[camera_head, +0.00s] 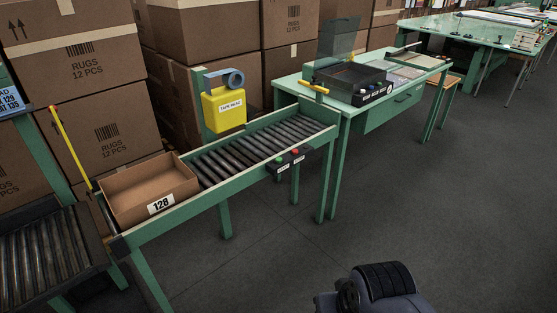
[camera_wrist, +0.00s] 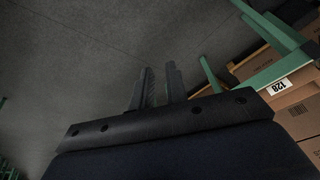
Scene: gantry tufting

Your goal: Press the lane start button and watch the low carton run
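The low carton (camera_head: 150,190), an open brown box labelled 128, sits at the left end of the green roller lane (camera_head: 255,146). Its label side (camera_wrist: 282,86) shows upside down at the right of the wrist view. A dark button box (camera_head: 287,161) is fixed to the lane's front rail, with a green button (camera_head: 279,160) on the left and a red button (camera_head: 295,153) on the right. My gripper (camera_wrist: 160,88) has its two fingers apart with nothing between them, over grey floor. The fingers are not visible in the head view.
A yellow tape head (camera_head: 224,110) stands behind the lane. A green bench (camera_head: 400,85) with a dark machine (camera_head: 350,78) stands to its right. Dark rollers (camera_head: 40,255) lie at the left, and stacked rug cartons (camera_head: 100,60) behind. The floor (camera_head: 440,210) in front is clear.

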